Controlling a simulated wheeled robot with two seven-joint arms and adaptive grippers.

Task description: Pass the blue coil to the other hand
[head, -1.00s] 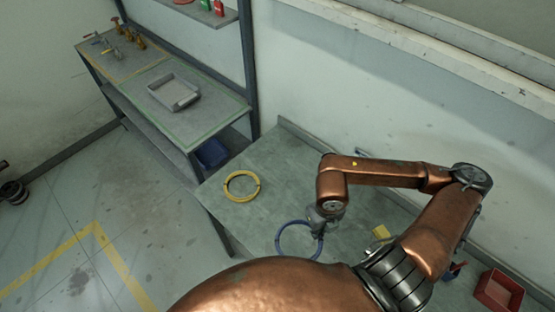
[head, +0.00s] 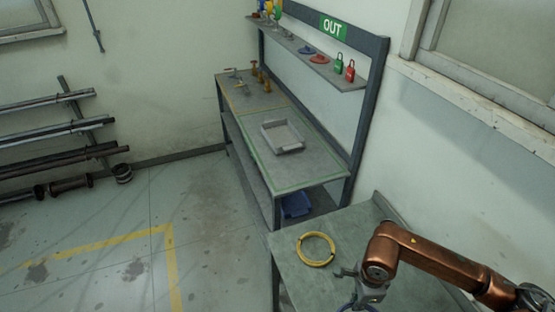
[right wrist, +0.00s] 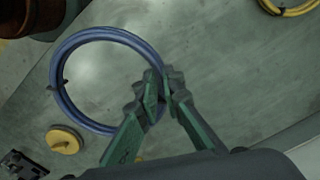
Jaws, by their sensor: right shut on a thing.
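The blue coil (right wrist: 68,98) is a ring held in my right gripper (right wrist: 160,92), whose green-padded fingers are shut on its near side in the right wrist view. In the head view the right gripper (head: 358,285) is at the bottom edge, and only a small part of the blue coil (head: 366,306) shows below it. I cannot tell whether the coil touches the table. A yellow coil (head: 316,249) lies flat on the grey table (head: 292,262), left of the right gripper. My left gripper is not in view.
A shelf bench (head: 330,172) with a grey tray (head: 282,136) stands behind the table, with a blue bin (head: 296,205) beneath. A yellow round item (right wrist: 64,140) lies near the coil. Pipe racks (head: 60,150) stand far left. Open floor lies left of the table.

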